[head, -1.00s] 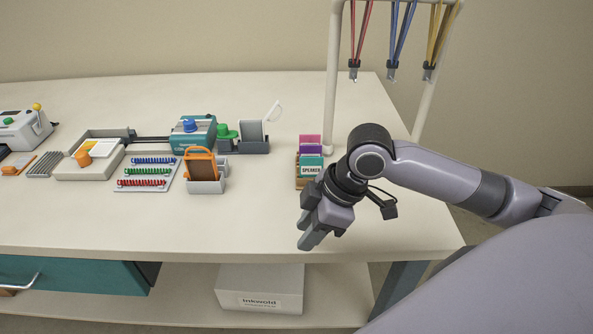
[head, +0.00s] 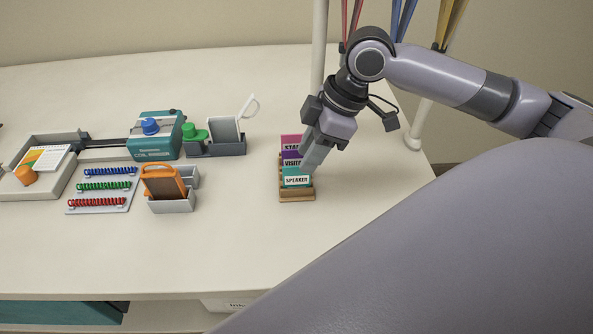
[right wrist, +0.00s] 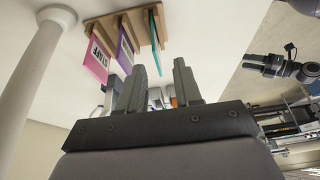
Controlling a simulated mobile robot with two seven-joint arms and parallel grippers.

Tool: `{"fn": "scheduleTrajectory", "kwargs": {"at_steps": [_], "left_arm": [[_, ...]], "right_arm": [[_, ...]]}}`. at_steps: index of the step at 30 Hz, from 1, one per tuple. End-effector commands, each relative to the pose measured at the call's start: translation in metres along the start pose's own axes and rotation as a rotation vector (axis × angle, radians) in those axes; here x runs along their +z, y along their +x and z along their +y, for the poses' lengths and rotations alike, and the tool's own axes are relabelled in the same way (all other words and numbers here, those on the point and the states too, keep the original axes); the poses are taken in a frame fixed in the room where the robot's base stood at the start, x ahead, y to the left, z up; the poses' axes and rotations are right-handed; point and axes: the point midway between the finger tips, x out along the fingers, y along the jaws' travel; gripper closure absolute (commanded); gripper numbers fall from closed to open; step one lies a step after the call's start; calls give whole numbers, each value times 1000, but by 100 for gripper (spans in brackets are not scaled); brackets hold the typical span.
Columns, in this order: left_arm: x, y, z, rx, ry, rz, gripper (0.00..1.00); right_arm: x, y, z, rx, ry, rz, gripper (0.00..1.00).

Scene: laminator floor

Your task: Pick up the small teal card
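The small teal card (head: 297,181), with a white SPEAKER label, stands in the front slot of a wooden holder (head: 297,198). Behind it stand a purple VISITOR card (head: 290,160) and a pink card (head: 291,142). My right gripper (head: 309,166) is just above and behind the teal card, covering part of the cards. In the right wrist view its two fingers (right wrist: 160,66) are apart with nothing held, and the teal card (right wrist: 155,30) is seen edge-on beyond the gap.
A white rack post (head: 319,50) with hanging lanyards stands behind the holder. To the left are a grey tray with an orange piece (head: 165,182), a teal device (head: 152,143) and a board of coloured coils (head: 103,188). The table in front of the holder is clear.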

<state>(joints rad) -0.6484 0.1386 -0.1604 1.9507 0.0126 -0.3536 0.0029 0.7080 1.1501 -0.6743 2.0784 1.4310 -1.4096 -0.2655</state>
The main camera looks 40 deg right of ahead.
Motion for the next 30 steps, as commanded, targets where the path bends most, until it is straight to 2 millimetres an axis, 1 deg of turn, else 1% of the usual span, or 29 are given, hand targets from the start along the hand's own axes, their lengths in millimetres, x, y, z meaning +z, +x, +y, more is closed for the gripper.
{"fn": "scheduleTrajectory", "kwargs": {"at_steps": [7,12,15,18,23,24,26,27,30], "left_arm": [[2,0,0,-1,0,-4,45],[2,0,-1,-1,0,-4,45],[2,0,-1,-1,0,-4,45],[2,0,-1,-2,0,-4,45],[2,0,-1,-2,1,-5,45],[2,0,-1,-2,1,-5,45],[2,0,-1,-2,1,-5,45],[2,0,-1,-2,1,-5,45],[2,0,-1,-2,1,-4,45]], "right_arm": [[-3,29,2,-4,0,1,66],[-6,55,5,-4,0,0,66],[-5,65,5,-2,0,-1,66],[-5,68,5,-1,-1,0,66],[-5,68,5,-1,-1,0,66],[-5,68,5,-1,-1,0,72],[-5,68,5,-1,-1,0,92],[-5,68,5,0,-1,-1,100],[-5,68,5,0,-1,-1,100]]}}
